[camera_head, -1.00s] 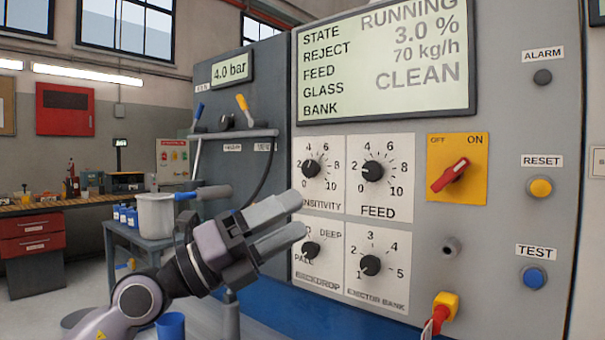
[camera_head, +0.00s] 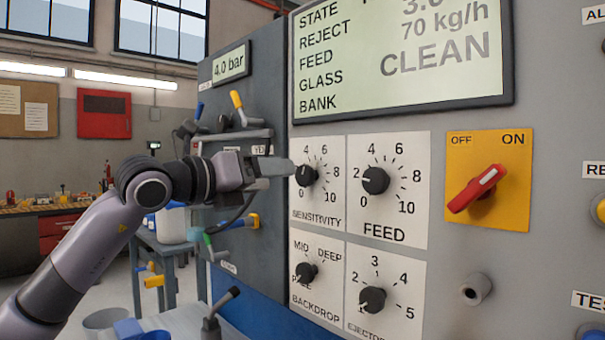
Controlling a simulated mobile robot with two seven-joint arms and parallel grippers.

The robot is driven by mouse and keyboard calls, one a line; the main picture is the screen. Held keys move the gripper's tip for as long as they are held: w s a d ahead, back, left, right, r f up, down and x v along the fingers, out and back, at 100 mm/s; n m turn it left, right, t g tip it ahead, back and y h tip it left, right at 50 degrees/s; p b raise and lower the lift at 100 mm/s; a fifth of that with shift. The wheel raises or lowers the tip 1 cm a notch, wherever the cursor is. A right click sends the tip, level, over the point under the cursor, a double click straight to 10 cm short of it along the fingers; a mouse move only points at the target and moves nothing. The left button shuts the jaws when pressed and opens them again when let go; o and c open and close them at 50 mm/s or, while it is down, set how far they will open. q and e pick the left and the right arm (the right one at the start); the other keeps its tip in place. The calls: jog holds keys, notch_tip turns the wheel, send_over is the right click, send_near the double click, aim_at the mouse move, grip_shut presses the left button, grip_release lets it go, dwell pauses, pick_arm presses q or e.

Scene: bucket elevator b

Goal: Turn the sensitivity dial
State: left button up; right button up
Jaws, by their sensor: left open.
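The sensitivity dial (camera_head: 306,175) is a black knob on a white plate marked 0 to 10, at the upper left of the dial group. Its white pointer mark faces up, near 4. My left gripper (camera_head: 283,168) comes in from the left with its fingers pointing at this dial. The fingertips are right beside the knob's left side. They line up one behind the other from here, so I cannot tell whether they touch it. The jaws are open and nothing shows in them. My right gripper is not in view.
The feed dial (camera_head: 376,181) sits just right, the backdrop dial (camera_head: 306,272) and ejector bank dial (camera_head: 372,299) below. A red switch (camera_head: 476,189) on a yellow plate is further right. The display (camera_head: 400,60) is above. Handles (camera_head: 236,222) stick out below my left arm.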

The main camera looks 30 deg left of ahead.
aim_at(302, 174)
pick_arm(q)
jog(key=p+x, duration=0.1)
jog(key=x, duration=0.4)
jog(key=shift+r, duration=0.1)
jog(key=shift+w+d+p, duration=0.25)
jog(key=shift+w+p, duration=0.05)
jog(key=shift+w, duration=0.25)
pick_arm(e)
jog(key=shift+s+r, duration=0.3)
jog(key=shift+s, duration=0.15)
pick_arm(q)
jog(key=c, duration=1)
jog(key=shift+m+b, duration=0.3)
jog(key=shift+m, duration=0.9)
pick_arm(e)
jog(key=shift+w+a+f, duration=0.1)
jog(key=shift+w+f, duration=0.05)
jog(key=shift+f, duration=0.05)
pick_arm(q)
jog(key=o, duration=1)
